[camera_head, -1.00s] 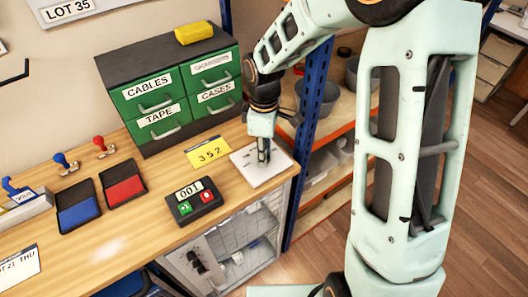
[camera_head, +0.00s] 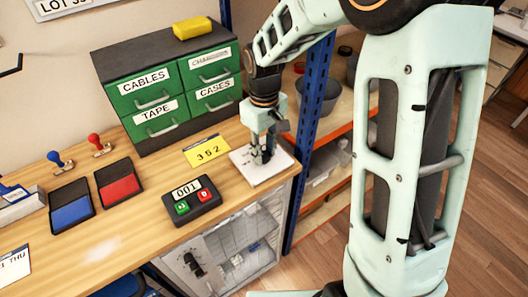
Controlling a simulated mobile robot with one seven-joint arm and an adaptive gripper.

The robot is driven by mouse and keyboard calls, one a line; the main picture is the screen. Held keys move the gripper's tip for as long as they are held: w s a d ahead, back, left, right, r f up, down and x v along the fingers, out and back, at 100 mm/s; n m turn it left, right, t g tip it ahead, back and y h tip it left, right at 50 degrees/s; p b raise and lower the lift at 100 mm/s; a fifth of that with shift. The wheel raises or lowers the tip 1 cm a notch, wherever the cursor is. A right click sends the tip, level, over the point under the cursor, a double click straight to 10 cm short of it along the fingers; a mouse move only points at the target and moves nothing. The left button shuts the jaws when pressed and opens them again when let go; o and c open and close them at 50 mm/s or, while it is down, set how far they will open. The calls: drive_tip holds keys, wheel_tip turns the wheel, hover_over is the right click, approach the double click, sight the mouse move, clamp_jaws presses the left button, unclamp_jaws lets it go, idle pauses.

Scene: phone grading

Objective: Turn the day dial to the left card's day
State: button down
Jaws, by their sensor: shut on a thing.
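My gripper (camera_head: 262,152) points down over a flat white square plate (camera_head: 274,176) at the right end of the bench. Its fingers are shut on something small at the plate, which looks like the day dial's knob. The fingers hide the knob and any day marks, so I cannot read its setting. The left card (camera_head: 12,266) is white with dark print, cut off by the left picture edge. "THU" can be read on it.
A counter box (camera_head: 192,200) showing 001 and a yellow card (camera_head: 207,151) reading 352 stand left of the plate. Blue (camera_head: 70,207) and red (camera_head: 118,184) ink pads lie farther left. Green drawers (camera_head: 168,90) stand behind; a blue post (camera_head: 312,120) rises at right.

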sight(264, 154)
drive_tip(key=shift+m, duration=0.5)
drive_tip(key=c, duration=1.6)
unclamp_jaws()
drive_tip(key=shift+r, duration=0.1)
wheel_tip(264, 154, up, 12)
